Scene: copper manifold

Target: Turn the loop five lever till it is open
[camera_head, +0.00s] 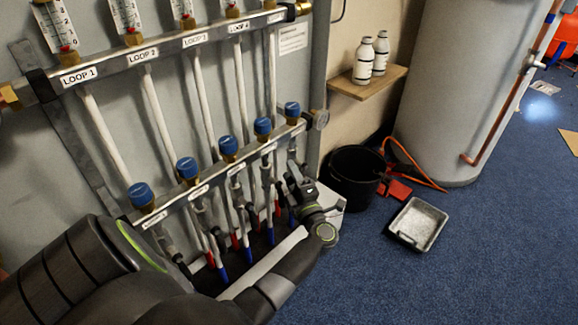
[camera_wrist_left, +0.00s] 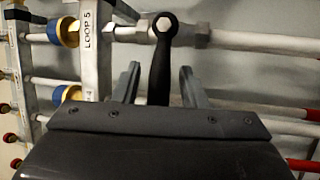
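The loop five lever (camera_wrist_left: 161,66) is a black handle on a metal valve (camera_wrist_left: 197,36), just beside the LOOP 5 label (camera_wrist_left: 87,30) in the left wrist view. It lies crosswise to its white pipe (camera_wrist_left: 252,40). My left gripper (camera_wrist_left: 158,80) has its two fingers apart, one on each side of the lever's free end, with a visible gap on both sides. In the head view my left gripper (camera_head: 298,180) is at the right end of the lower manifold rail (camera_head: 205,185), below the last blue cap (camera_head: 292,108). The arm hides part of the lower pipes. My right gripper does not show.
Neighbouring valves and pipes (camera_head: 228,195) stand close to the left of the gripper. A black bucket (camera_head: 356,178), a grey tray (camera_head: 418,224) and a large cylinder (camera_head: 445,90) stand to the right. The blue floor (camera_head: 440,285) at the front right is clear.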

